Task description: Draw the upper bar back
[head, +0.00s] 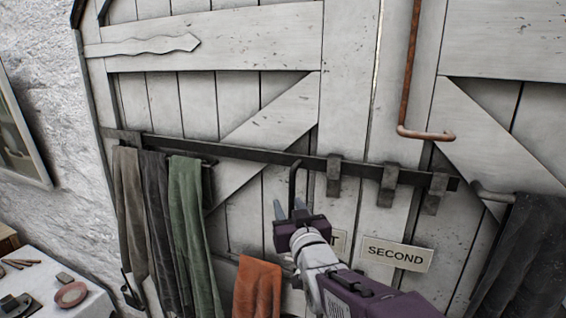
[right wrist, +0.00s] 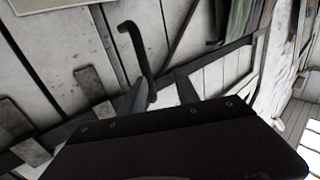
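A long dark metal bar (head: 250,152) lies across the white plank doors, running through dark brackets (head: 388,186) on the right and crossing the seam between the doors. An upright dark handle (head: 293,182) with a bent top stands at the bar; it also shows in the right wrist view (right wrist: 139,48). My right gripper (head: 289,210) is just below the bar, its fingers apart at the handle's lower part. In the right wrist view, the handle's lower end shows between the fingertips (right wrist: 162,92), closer to the left one. Whether it touches is unclear. My left gripper is out of view.
A rusty rod (head: 409,70) with a hooked end hangs above the bar. A "SECOND" sign (head: 398,254) and a partly hidden sign ending in T (head: 339,241) are below. Cloths (head: 188,225) hang left, a dark one (head: 525,255) right. A white table (head: 40,275) stands lower left.

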